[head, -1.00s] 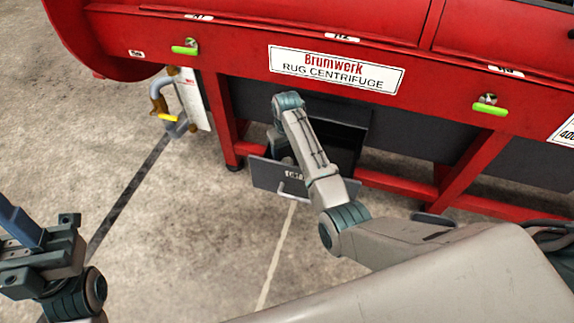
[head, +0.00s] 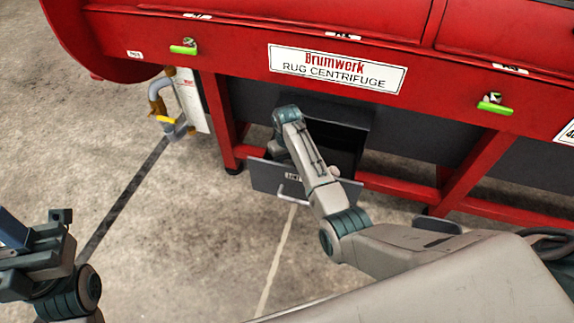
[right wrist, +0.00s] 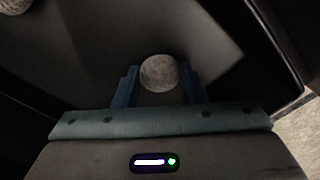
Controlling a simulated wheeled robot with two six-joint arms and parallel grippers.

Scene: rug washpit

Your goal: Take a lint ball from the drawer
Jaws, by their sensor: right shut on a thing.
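The grey drawer (head: 265,178) stands open below the red rug centrifuge. My right arm reaches down into it, and in the head view the arm hides its own gripper. In the right wrist view my right gripper (right wrist: 159,88) is shut on a round grey lint ball (right wrist: 159,71), held between its two blue fingers. The dark drawer floor (right wrist: 110,45) shows around it. Another lint ball (right wrist: 14,5) is cut off at the top left corner. My left gripper (head: 30,225) is at the left edge of the head view, away from the drawer; its fingers are partly cut off.
The red centrifuge (head: 230,50) spans the top, with green-handled latches (head: 183,49) along its front. Red legs (head: 222,120) stand on both sides of the drawer. A white unit with a pipe (head: 187,103) is at left. The concrete floor in front is open.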

